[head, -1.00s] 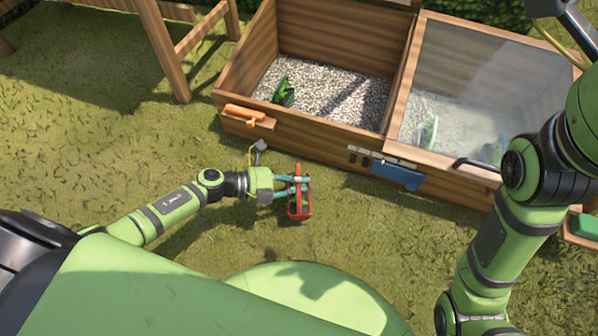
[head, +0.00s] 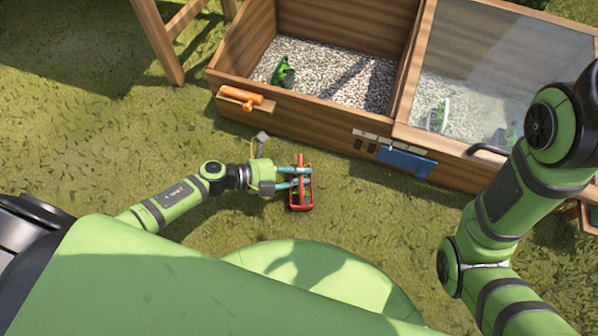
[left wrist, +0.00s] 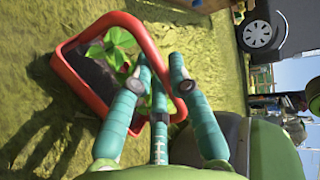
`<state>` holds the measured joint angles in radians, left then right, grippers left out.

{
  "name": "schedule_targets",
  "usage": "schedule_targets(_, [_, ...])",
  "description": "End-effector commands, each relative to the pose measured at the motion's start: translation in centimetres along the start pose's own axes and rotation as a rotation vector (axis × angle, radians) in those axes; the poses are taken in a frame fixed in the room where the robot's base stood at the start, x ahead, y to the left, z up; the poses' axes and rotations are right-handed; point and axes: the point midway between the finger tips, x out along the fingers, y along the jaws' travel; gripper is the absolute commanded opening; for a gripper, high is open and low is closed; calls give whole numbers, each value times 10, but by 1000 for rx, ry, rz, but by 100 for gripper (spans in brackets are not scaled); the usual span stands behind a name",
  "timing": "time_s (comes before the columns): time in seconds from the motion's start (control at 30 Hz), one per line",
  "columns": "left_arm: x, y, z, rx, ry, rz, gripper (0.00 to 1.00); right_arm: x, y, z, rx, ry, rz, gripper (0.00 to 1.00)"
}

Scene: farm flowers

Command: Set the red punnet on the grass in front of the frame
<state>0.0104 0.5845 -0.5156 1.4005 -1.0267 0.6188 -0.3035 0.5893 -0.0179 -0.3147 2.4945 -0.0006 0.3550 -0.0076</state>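The red punnet (head: 302,207) is a small red-rimmed carrier with a handle, near the middle of the head view. In the left wrist view, the red punnet (left wrist: 86,107) shows green leaves and dark contents inside. My left gripper (head: 303,177) has its teal fingers closed around the handle; in the left wrist view the fingers (left wrist: 163,83) straddle the red bar. The punnet is over the grass, and its exact height is hard to tell. The wooden frame (head: 305,128) stands beyond it, its front board apart from the punnet. My right gripper is out of view.
The frame has an open gravel bay (head: 330,85) at left and a glass-lidded bay (head: 500,60) at right. An orange-handled tool (head: 240,96) and a blue plate (head: 406,161) are on its front. Open grass (head: 90,130) lies at left.

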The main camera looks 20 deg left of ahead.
Motion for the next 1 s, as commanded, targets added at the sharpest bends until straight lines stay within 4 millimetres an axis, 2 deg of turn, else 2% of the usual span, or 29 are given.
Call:
schedule_targets(0.37, [-1,-1,0,0,0,1,40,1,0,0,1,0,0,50])
schedule_targets(0.47, [-6,-4,1,-1,-1,3,40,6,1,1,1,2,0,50])
schedule_targets(0.57, [-22,-4,0,-2,0,6,40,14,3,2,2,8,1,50])
schedule_targets(0.73, [-59,-6,0,-3,-1,6,40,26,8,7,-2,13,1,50])
schedule_targets(0.8, [-74,-5,0,-3,-2,7,40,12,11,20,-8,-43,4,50])
schedule_targets(1.0, [-108,-4,0,-1,-1,5,40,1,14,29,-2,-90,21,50])
